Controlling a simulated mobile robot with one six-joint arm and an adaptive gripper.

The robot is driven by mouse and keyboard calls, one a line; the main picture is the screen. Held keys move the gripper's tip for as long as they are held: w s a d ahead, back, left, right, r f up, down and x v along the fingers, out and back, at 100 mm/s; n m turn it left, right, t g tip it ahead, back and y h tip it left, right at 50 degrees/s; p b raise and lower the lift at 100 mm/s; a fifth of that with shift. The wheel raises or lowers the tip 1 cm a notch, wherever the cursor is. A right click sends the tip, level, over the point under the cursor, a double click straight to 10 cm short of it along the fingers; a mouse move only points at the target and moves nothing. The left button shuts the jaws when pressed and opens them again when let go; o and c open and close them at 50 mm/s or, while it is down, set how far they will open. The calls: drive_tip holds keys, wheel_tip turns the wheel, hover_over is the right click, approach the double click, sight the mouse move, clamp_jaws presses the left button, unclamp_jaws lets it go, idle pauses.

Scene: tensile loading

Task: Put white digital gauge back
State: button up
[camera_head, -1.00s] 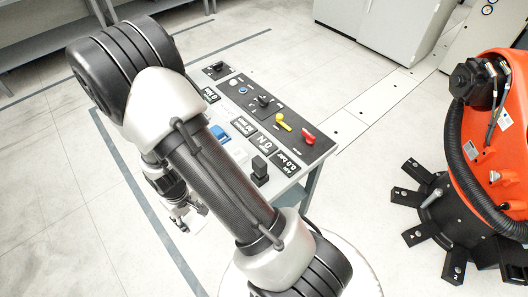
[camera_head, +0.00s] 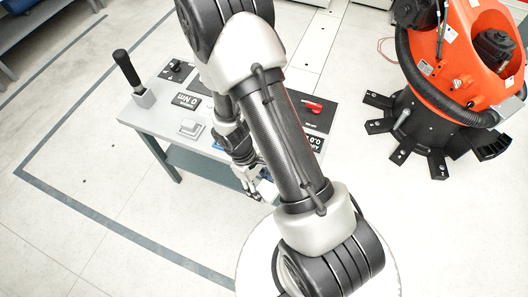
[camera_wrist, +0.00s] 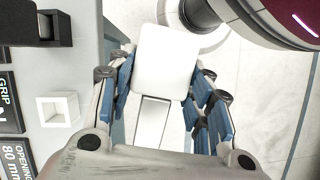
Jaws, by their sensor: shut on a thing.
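The white digital gauge (camera_wrist: 166,62) is between the blue-padded fingers of my gripper (camera_wrist: 162,80) in the wrist view. My gripper is shut on it; a paler stem or slot runs from the gauge toward the palm. The gauge's display face cannot be made out. In the head view my gripper (camera_head: 255,184) is at the table's near right edge, with a small white part of the gauge (camera_head: 268,191) showing by the fingers. An empty square white holder (camera_wrist: 58,109) is on the table, left of my gripper in the wrist view.
The grey table (camera_head: 160,122) carries a black-handled tool (camera_head: 127,68) in a grey holder, a "0 Nm" label (camera_head: 186,101), a light grey block (camera_head: 191,128) and a red handle (camera_head: 313,106). My arm hides much of it. An orange robot (camera_head: 450,60) stands at right. Floor in front is open.

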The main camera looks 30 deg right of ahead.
drive_tip(key=d+r+n+g+h+p, duration=0.1)
drive_tip(key=d+r+n+g+h, duration=0.2)
drive_tip(key=d+r+n+h, duration=0.65)
drive_tip(key=w+a+r+n+t+h+p, duration=0.1)
drive_tip(key=w+r+n+t+h, duration=0.2)
drive_tip(key=w+r+t+h, duration=0.25)
drive_tip(key=w+r+n+t+h, duration=0.3)
drive_tip(key=w+t+h, duration=0.1)
drive_tip(key=w+t, duration=0.4)
wheel_tip(320, 180, down, 19)
drive_tip(key=w+g+b, duration=0.1)
drive_tip(key=b, duration=0.4)
drive_tip(key=shift+w, duration=0.2)
drive_tip(key=shift+f, duration=0.15)
drive_tip(key=o, duration=1.2)
drive_tip(key=shift+o, duration=0.2)
drive_tip(key=shift+r, duration=0.2)
